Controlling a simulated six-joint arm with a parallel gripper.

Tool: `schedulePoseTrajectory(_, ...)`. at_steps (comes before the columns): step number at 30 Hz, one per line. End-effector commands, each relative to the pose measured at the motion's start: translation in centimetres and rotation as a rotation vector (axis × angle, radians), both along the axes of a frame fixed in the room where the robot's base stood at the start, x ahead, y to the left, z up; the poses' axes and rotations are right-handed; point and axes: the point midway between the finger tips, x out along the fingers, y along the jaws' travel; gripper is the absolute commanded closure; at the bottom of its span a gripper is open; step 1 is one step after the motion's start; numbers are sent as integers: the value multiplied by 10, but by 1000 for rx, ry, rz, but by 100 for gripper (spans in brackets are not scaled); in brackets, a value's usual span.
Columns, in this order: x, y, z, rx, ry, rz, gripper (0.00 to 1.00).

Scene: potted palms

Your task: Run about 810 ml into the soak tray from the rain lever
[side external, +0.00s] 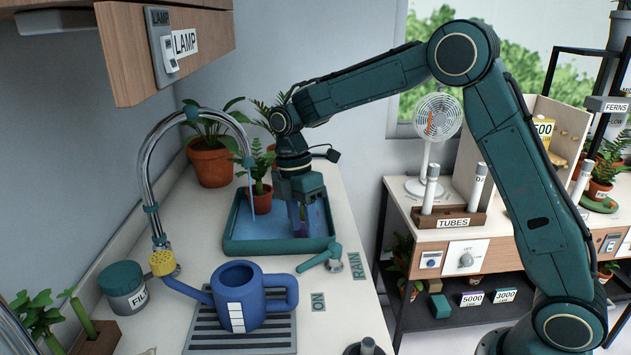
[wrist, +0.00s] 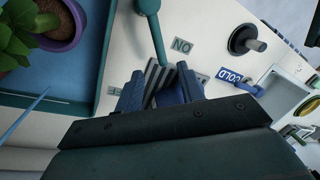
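The soak tray (side external: 232,246) is a teal tray with blue water in it; its edge also shows at left in the wrist view (wrist: 45,102). A thin blue stream (side external: 251,190) falls into it from the curved chrome spout (side external: 150,150). The teal rain lever (side external: 318,259) lies in front of the tray, beside the ON label (side external: 318,301) and the RAIN label (side external: 356,265). It also shows at the top of the wrist view (wrist: 152,25). My gripper (side external: 302,228) hangs over the tray's right part, apart from the lever; its fingers (wrist: 160,86) are spread and empty.
A purple pot (wrist: 65,25) with a plant is in the tray, mostly hidden behind my gripper in the side view. A blue watering can (side external: 240,295) stands on a slatted grate in front. A blue COLD lever (wrist: 236,83) lies near the lever in the wrist view.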

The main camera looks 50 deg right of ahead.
Motion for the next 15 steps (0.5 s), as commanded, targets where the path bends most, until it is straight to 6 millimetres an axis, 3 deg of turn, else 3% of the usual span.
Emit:
schedulePoseTrajectory(6, 7, -1, 36, 0, -4, 1, 61)
schedulePoseTrajectory(15, 11, -2, 58, 0, -1, 1, 61)
